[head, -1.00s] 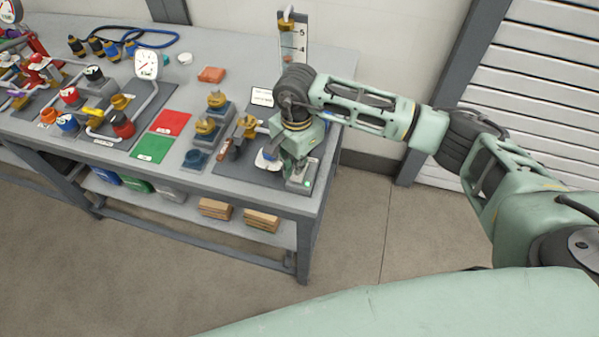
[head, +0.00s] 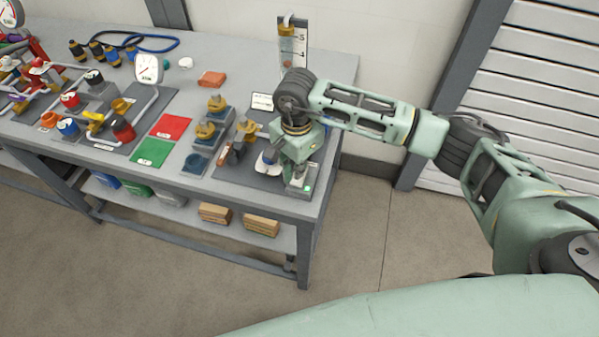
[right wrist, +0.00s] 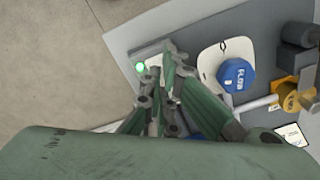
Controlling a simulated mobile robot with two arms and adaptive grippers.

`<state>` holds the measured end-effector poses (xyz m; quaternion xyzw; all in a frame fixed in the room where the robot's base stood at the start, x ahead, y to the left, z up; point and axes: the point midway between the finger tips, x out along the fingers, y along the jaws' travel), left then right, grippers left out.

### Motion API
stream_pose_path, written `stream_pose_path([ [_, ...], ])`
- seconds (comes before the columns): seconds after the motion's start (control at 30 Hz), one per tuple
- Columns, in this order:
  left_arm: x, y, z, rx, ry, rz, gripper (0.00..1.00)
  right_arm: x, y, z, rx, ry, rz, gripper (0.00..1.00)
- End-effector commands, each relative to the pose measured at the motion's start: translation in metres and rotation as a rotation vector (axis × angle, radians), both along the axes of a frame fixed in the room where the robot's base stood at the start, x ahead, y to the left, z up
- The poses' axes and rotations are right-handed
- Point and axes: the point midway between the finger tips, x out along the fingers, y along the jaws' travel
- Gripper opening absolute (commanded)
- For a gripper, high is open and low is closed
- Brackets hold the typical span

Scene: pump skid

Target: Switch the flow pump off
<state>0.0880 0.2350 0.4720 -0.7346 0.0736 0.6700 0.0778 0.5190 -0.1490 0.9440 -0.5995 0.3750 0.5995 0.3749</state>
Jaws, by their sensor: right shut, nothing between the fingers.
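The flow pump, with a blue cap marked FLOW (right wrist: 236,75) on a white rounded base (right wrist: 212,58), shows in the right wrist view. In the head view the pump (head: 268,163) is partly hidden behind my right gripper. A small pale switch box with a lit green lamp (right wrist: 140,67) lies left of the pump in the wrist view; the lamp also shows in the head view (head: 306,188). My right gripper (right wrist: 172,58) is shut and empty, its fingertips over the switch box and hiding its middle. I cannot tell whether they touch it. My left gripper is not in view.
A brass valve (right wrist: 292,96) and pipe stand beside the pump. A scaled flow tube (head: 293,45) rises behind my right arm. Red (head: 171,126) and green (head: 152,151) mats and other valves lie further left. The table's edge is close to the switch box.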

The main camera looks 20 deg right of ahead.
Motion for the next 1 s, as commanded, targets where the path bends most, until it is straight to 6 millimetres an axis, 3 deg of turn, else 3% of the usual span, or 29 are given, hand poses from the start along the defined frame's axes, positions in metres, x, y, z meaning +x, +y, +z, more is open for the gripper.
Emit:
stream_pose_path([
  [1.0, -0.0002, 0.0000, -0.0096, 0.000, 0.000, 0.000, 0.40, 0.0001, 0.0000, -0.0095, 0.000, 0.000, 0.000, 0.00],
])
